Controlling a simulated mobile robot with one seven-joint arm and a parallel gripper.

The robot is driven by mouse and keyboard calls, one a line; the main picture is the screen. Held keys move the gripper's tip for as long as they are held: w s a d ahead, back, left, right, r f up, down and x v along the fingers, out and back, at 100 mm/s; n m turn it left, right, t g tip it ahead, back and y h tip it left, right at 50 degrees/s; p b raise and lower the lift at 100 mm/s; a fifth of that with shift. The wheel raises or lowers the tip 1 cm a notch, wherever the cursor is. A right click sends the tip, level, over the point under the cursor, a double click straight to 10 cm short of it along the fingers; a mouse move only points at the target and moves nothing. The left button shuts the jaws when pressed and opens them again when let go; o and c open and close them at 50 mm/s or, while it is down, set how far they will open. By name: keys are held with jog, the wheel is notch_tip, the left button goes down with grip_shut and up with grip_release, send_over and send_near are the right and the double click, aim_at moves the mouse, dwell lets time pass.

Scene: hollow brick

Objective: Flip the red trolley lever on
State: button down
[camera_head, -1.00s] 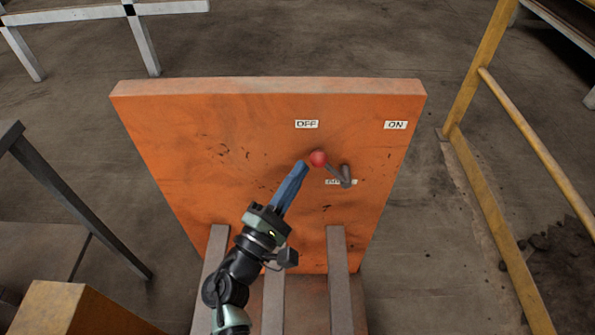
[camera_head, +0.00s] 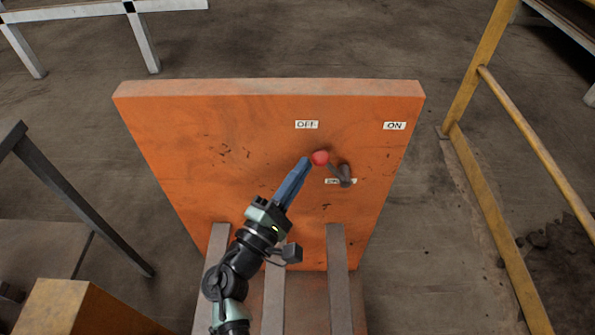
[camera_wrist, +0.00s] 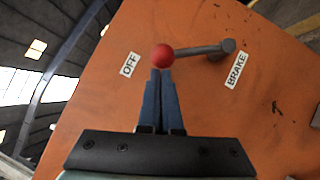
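The red lever knob (camera_head: 320,158) sits on a grey lever arm (camera_head: 335,169) on the orange trolley panel (camera_head: 190,140). The lever pivots at its lower right and leans up-left, toward the OFF label (camera_head: 307,125). The ON label (camera_head: 395,126) is at the panel's upper right. My gripper (camera_head: 306,163) has its blue fingertips just left of the knob in the head view. In the wrist view the fingers lie close together, with tips (camera_wrist: 162,72) right at the red knob (camera_wrist: 162,56). Contact with the knob is not clear, and nothing shows between the fingers.
A BRAKE label (camera_wrist: 236,71) sits beside the lever pivot. Grey bars (camera_head: 338,280) stand in front of the panel. A yellow railing (camera_head: 490,190) is to the right and a dark rail (camera_head: 80,200) to the left. The panel face between knob and ON label is clear.

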jog(key=shift+d+r+m+g+p, duration=0.4)
jog(key=shift+r+m+p, duration=0.2)
jog(key=shift+p, duration=0.1)
jog(key=shift+d+r+m+g+p, duration=0.3)
jog(key=shift+d+r+m+p, duration=0.1)
jog(key=shift+r+m+p, duration=0.25)
jog(key=d+r+m+g+y+p, duration=0.2)
jog(key=d+m+g+y+p, duration=0.2)
jog(key=d+m+p, duration=0.4)
jog(key=shift+d+y+p, duration=0.7)
jog(key=shift+d+p, duration=0.9)
jog(key=shift+p, duration=2.15)
jog(key=shift+d+f, duration=0.1)
